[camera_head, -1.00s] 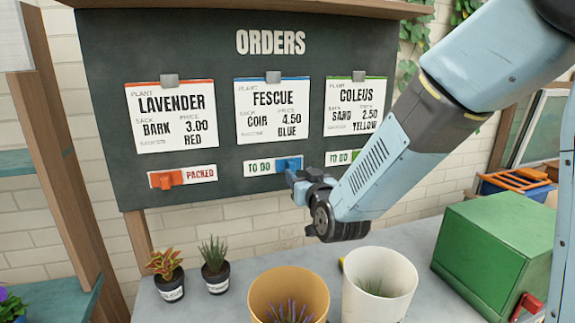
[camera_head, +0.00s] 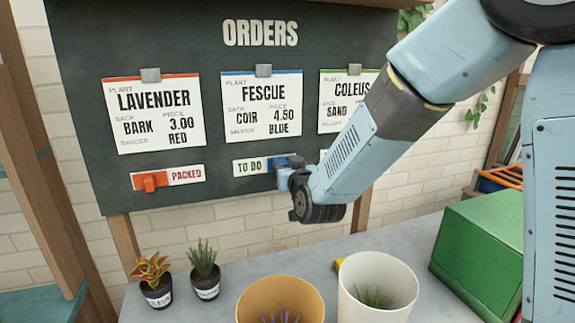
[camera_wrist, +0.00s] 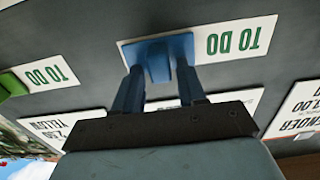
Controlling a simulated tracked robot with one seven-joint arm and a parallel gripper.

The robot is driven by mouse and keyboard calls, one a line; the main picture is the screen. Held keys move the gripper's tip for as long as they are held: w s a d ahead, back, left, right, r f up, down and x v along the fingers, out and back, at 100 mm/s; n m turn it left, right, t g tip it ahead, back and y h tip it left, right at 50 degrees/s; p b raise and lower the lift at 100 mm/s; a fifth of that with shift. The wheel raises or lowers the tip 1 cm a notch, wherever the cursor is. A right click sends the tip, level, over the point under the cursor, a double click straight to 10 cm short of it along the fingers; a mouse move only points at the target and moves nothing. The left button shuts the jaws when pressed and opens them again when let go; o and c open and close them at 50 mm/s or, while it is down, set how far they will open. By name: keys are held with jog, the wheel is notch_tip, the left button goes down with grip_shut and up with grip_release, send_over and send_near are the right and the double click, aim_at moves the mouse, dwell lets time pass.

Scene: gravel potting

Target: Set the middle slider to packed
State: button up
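The middle slider (camera_head: 278,162) is blue and sits on the label strip under the FESCUE card (camera_head: 263,107). "TO DO" (camera_head: 248,165) shows to its left, and the slider covers the strip's right part. In the wrist view, turned upside down, the slider's raised tab (camera_wrist: 158,66) stands near the tips of my two fingers. My gripper (camera_wrist: 157,80) is open, one finger towards each side of the tab; I cannot tell whether they touch it. In the head view my gripper (camera_head: 284,178) is just below the slider and hides part of it.
The LAVENDER strip's orange slider (camera_head: 150,181) shows "PACKED". A green slider (camera_wrist: 12,84) is at the wrist view's left edge. Below stand small potted plants (camera_head: 204,268), a tan pot (camera_head: 262,292), a white pot (camera_head: 405,270) and a green box (camera_head: 475,260).

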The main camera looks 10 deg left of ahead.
grip_shut()
dwell(0.3)
